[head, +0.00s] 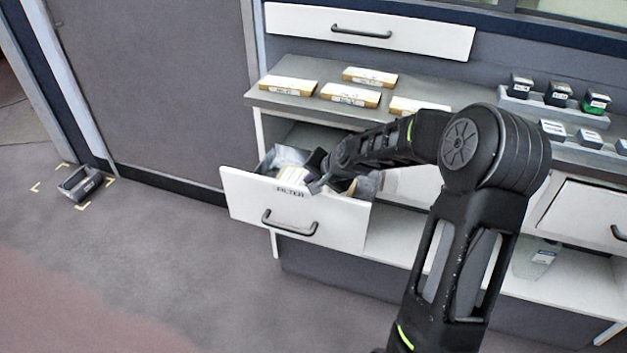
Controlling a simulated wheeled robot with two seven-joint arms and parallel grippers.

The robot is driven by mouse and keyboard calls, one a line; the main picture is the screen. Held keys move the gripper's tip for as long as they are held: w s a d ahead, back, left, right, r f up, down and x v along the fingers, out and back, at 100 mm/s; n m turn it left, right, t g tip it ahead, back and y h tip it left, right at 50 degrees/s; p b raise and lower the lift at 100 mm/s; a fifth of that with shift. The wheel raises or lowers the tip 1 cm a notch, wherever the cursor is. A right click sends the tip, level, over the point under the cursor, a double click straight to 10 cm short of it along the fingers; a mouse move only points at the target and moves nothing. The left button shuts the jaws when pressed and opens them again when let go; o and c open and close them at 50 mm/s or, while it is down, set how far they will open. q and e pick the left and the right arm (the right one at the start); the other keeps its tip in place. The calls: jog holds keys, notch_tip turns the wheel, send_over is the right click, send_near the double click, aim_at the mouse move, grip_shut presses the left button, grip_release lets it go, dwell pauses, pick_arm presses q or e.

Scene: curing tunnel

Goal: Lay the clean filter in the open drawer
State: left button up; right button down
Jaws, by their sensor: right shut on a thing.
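The open drawer (243,204), white with a dark handle and the label FILTER, is pulled out from under the grey counter at the middle left. My right gripper (312,172) reaches into the drawer opening from the right, just behind the front panel. It is shut on a pale, cream-coloured filter (293,174). The filter is low in the opening; I cannot tell whether it touches the drawer floor. The front panel and the gripper hide part of it. Grey lining shows around it in the drawer. My left gripper is not in view.
Several cream-topped flat boxes (289,85) lie on the counter (300,105). A grey rack (535,108) with dark blocks stands to the right. Another drawer (580,222) is at the right. A small dark bin (80,184) sits in floor markings at left. The floor in front is clear.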

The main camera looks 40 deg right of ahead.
jog(key=c, duration=1.5)
grip_release()
jog(key=shift+o, duration=0.2)
jog(key=shift+r, duration=0.15)
jog(key=v, duration=1.1)
jog(key=shift+s+r, duration=0.3)
